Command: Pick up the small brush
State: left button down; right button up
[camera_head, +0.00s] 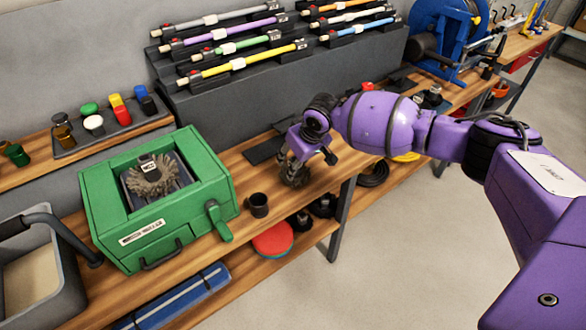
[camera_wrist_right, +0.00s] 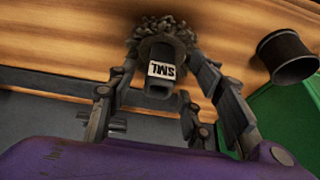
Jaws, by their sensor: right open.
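The small brush (camera_wrist_right: 163,70) has a dark block with a white label reading SML and grey-brown bristles. In the head view my right gripper (camera_head: 303,146) is pointed down at the brush, whose bristles (camera_head: 294,175) show on the wooden bench. The gripper hides much of the brush there. My left gripper is not in view.
A dark cup (camera_head: 258,205) stands beside the brush, and a green machine (camera_head: 200,158) holding another brush (camera_head: 155,177) is to the left. A grey stepped rack (camera_head: 210,100) of coloured rods rises behind. A grey bin (camera_head: 30,285) is at the lower left.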

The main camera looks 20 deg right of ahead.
jog(key=shift+w+f, duration=0.15)
jog(key=shift+f, duration=0.5)
grip_shut()
jog(key=shift+r, duration=0.1)
